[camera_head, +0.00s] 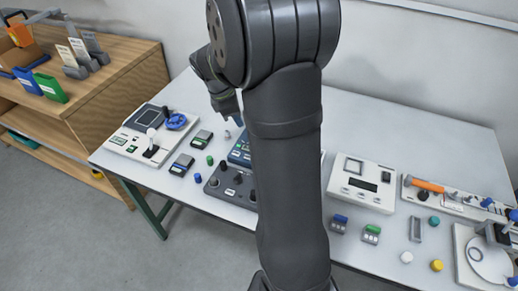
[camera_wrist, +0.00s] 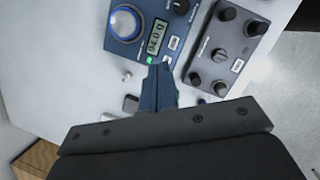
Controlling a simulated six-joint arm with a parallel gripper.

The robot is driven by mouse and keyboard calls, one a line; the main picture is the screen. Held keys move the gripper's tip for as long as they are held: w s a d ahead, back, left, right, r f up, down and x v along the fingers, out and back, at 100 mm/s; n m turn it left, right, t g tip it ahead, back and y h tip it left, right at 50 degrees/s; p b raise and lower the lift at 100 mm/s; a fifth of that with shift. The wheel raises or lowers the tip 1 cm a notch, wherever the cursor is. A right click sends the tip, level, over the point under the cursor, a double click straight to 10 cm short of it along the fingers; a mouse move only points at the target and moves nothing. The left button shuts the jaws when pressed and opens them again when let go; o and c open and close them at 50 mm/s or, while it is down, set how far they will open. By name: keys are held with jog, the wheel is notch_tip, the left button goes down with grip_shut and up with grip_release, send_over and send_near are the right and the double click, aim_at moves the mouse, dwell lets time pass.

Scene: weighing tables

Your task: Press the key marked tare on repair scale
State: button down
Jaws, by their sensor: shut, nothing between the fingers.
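A blue scale (camera_wrist: 128,48) with a round pan (camera_wrist: 125,22) and a lit display (camera_wrist: 157,37) that seems to read 94.0 g is in the wrist view. Beside the display are a small green key (camera_wrist: 150,60) and pale keys (camera_wrist: 173,43), whose markings I cannot read. In the head view the blue scale (camera_head: 238,155) is partly hidden by my arm. My gripper (camera_wrist: 161,68) is shut and empty, its blue fingertips over the key edge of the scale; I cannot tell whether they touch. It also shows in the head view (camera_head: 238,121), above the table's back-left part.
A grey knob box (camera_wrist: 225,50) stands close beside the blue scale. A white device with a display (camera_head: 362,184) stands to the right. A pale panel with a joystick (camera_head: 150,138) is at left.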

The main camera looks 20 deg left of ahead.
dwell(0.7)
jog(key=f+n+t, duration=0.1)
jog(key=n+t, duration=0.1)
jog(key=n, duration=0.3)
jog(key=d+f+n+t, duration=0.1)
jog(key=n+t, duration=0.1)
jog(key=n, duration=0.4)
jog(key=s+d+f+n+t, duration=0.1)
jog(key=n+t, duration=0.1)
jog(key=n, duration=0.3)
jog(key=shift+d+f+n, duration=0.15)
jog(key=shift+f+n, duration=0.05)
jog(key=shift+n, duration=0.2)
jog(key=shift+f, duration=4.4)
jog(key=shift+f, duration=0.4)
